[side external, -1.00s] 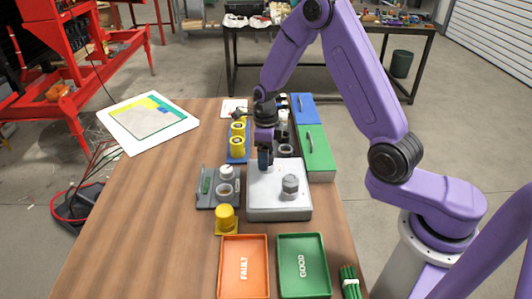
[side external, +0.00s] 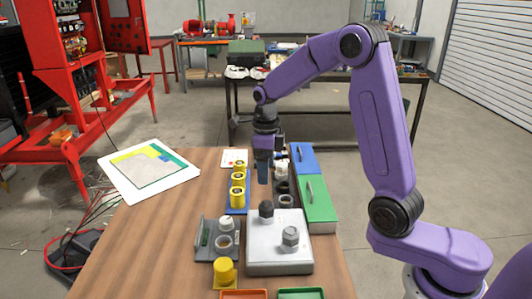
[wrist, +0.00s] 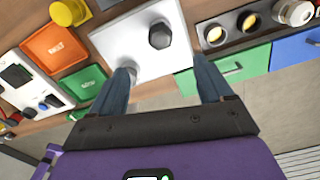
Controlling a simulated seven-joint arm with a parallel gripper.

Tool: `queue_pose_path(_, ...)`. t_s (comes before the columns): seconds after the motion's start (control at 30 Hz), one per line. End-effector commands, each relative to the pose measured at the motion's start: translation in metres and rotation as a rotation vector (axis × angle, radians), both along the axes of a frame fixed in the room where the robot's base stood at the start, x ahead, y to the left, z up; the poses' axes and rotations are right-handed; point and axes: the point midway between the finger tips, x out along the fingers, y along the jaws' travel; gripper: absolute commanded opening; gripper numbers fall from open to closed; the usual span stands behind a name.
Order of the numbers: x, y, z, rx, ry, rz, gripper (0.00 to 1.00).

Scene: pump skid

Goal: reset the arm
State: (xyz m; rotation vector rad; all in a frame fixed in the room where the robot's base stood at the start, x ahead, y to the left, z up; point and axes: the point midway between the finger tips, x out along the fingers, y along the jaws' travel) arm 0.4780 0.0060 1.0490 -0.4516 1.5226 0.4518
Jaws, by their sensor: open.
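My gripper (side external: 263,178) hangs pointing down above the far side of the pale grey block (side external: 270,262), clear of it. In the wrist view its two blue-grey fingers (wrist: 163,78) are spread apart with nothing between them. A dark knob (side external: 266,209) stands on the block's far left part, below and apart from my gripper.
Yellow cylinders stand in a blue rack (side external: 236,205) behind left. A green box (side external: 318,208) and blue box (side external: 303,158) line the right edge. A grey holder (side external: 203,238) and yellow cup (side external: 223,270) sit left. Orange (wrist: 55,45) and green (wrist: 72,84) trays lie in front.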

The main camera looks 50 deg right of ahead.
Motion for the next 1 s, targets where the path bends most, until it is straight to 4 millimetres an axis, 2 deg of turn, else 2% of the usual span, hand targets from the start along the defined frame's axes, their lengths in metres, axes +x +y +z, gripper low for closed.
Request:
queue_pose_path(0.03, 0.001, 0.0, 0.01, 0.0, -0.005, 0.0, 0.8)
queue_pose_path(0.2, 0.001, 0.0, 0.032, 0.0, -0.002, 0.0, 0.8)
queue_pose_path(0.37, 0.0, 0.001, 0.041, 0.0, -0.001, 0.012, 0.8)
queue_pose_path(0.47, -0.002, 0.006, 0.043, 0.001, -0.001, 0.081, 0.8)
queue_pose_path(0.57, -0.008, 0.017, 0.044, 0.0, -0.002, 0.225, 0.8)
queue_pose_path(0.77, -0.027, 0.041, 0.046, -0.001, -0.006, 0.63, 0.8)
queue_pose_path(1.0, -0.059, 0.064, 0.046, -0.003, -0.01, 1.124, 0.8)
